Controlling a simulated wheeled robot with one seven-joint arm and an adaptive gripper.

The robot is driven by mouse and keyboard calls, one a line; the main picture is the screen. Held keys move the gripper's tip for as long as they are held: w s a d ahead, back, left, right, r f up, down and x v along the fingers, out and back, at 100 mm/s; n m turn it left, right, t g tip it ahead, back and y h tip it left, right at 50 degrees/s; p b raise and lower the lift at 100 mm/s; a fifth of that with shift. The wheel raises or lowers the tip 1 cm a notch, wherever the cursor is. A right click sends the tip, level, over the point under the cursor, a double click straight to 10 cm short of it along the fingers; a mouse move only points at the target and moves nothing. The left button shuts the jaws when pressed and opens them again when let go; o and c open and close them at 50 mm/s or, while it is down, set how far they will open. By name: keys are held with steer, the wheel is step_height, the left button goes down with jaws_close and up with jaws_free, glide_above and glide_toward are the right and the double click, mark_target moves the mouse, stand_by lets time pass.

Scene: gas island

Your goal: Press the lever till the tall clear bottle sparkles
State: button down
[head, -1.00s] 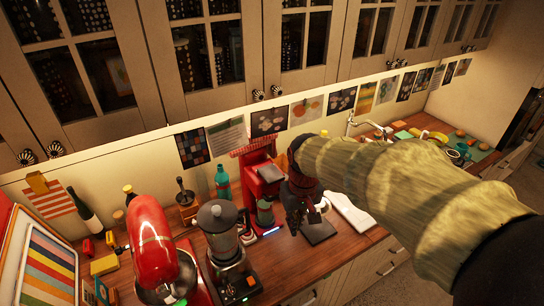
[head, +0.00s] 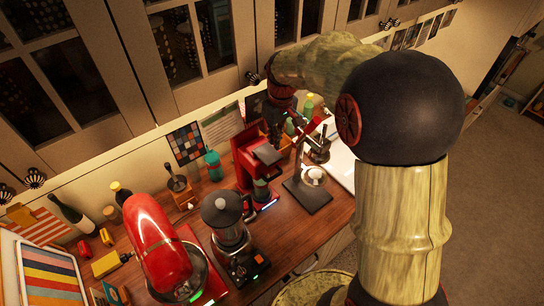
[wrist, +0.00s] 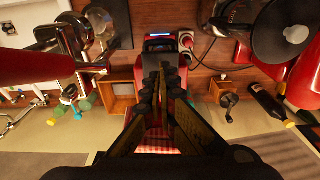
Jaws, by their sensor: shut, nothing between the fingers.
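A red soda-maker-like machine (head: 245,158) stands on the wooden counter with a dark flat part, perhaps its lever (head: 268,153), sticking out at the top front. A dark greenish bottle (head: 262,189) stands in its front; I cannot make out bubbles in it. The bottle is hidden there; contact with the lever cannot be told.
A stand with a red handle (head: 313,128) and a white cup (head: 313,175) is right of the machine. A teal bottle (head: 213,165) is behind.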

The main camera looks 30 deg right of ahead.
mark_target(274, 159)
steer(key=shift+w+a, duration=0.1)
steer(key=shift+f, duration=0.1)
steer(key=shift+f, duration=0.15)
steer(key=f+b, duration=0.1)
steer(key=f, duration=0.1)
steer(key=f+b, duration=0.1)
steer(key=f, duration=0.1)
steer(key=f+b, duration=0.1)
steer(key=f, duration=0.1)
steer(key=shift+w+f+b, duration=0.25)
steer(key=shift+w+b, duration=0.05)
steer(key=shift+b, duration=0.1)
